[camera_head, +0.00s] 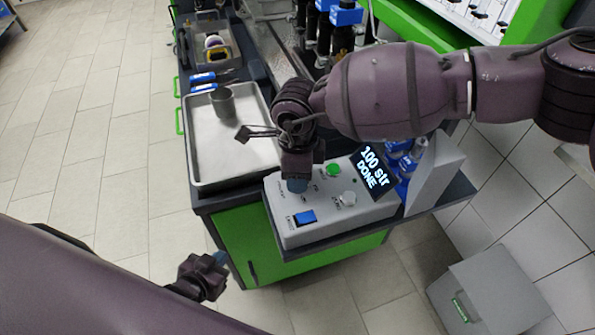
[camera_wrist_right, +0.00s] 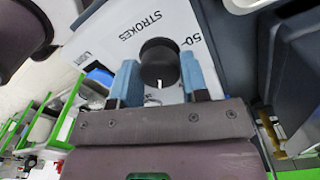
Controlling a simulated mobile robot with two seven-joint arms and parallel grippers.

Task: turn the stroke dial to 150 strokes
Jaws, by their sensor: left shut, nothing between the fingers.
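The black stroke dial (camera_wrist_right: 158,60) sits on the white panel in the right wrist view, by the words STROKES and 50. A short white mark shows at its lower edge. My right gripper (camera_wrist_right: 160,78) is open, its blue fingers on either side of the dial with small gaps. In the head view this gripper (camera_head: 297,185) points down at the control box (camera_head: 325,222) and hides the dial. The display (camera_head: 373,170) reads "100 str DONE". My left gripper (camera_head: 220,259) is shut and empty, low at the left, away from the box.
A green button (camera_head: 333,170), a grey knob (camera_head: 347,199) and a blue switch (camera_head: 304,218) are on the box. A metal tray (camera_head: 205,165) with a grey cup (camera_head: 223,101) lies to its left. Blue-capped bottles (camera_head: 405,165) stand behind the display.

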